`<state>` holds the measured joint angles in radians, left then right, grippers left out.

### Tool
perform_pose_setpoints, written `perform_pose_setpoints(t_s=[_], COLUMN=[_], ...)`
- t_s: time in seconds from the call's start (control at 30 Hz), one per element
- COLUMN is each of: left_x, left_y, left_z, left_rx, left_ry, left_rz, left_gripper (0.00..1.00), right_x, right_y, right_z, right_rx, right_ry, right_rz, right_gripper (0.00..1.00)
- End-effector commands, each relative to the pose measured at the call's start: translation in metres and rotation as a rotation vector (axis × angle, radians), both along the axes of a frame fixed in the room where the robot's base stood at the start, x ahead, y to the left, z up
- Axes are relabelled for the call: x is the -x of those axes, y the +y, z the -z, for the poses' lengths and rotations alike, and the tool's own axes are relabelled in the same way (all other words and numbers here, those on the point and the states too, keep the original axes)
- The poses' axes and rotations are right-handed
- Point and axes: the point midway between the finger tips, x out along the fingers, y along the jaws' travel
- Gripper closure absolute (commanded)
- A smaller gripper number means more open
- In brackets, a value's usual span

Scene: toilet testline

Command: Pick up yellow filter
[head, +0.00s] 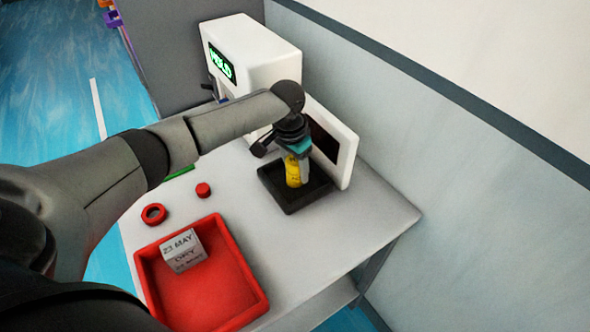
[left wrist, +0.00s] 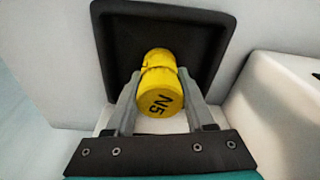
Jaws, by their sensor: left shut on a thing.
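The yellow filter (head: 292,172) is a small cylinder standing on or just above a black square tray (head: 275,191) beside the white machine. In the left wrist view the filter (left wrist: 161,101) shows its round end, marked N5, against the black tray (left wrist: 115,40). My left gripper (head: 297,172) comes down on the filter from above, its fingers on both sides. In the left wrist view the gripper (left wrist: 160,103) is shut on the filter. Whether the filter's base touches the tray is hidden. My right gripper is not in view.
A white machine (head: 252,52) with a green display and a white framed panel (head: 345,150) stand behind the tray. A red tray (head: 205,301) holds a white dated block (head: 183,248). A red ring (head: 154,214) and a red cap (head: 203,189) lie nearby. The table's right end is clear.

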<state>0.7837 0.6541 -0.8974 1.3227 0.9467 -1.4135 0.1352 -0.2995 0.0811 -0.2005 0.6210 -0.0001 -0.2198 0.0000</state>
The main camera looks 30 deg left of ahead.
Motion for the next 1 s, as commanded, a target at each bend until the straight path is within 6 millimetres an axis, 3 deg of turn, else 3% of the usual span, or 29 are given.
perform_pose_setpoints(t_s=[0.1, 0.47, 0.67, 1.0], left_x=[0.000, -0.001, -0.002, -0.001], left_y=[0.000, 0.000, 0.000, 0.000], left_z=[0.000, -0.010, -0.052, -0.149], left_rx=[0.000, 0.001, 0.002, 0.001], left_ry=[0.000, -0.003, -0.006, -0.005], left_rz=[0.000, 0.000, 0.001, 0.000], left_gripper=[1.00, 1.00, 1.00, 1.00], right_x=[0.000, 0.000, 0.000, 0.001], right_y=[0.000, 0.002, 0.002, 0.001], right_z=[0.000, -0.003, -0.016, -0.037], right_rx=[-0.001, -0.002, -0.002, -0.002], right_ry=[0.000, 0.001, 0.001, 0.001], right_rz=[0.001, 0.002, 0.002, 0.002], right_gripper=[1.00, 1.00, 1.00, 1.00])
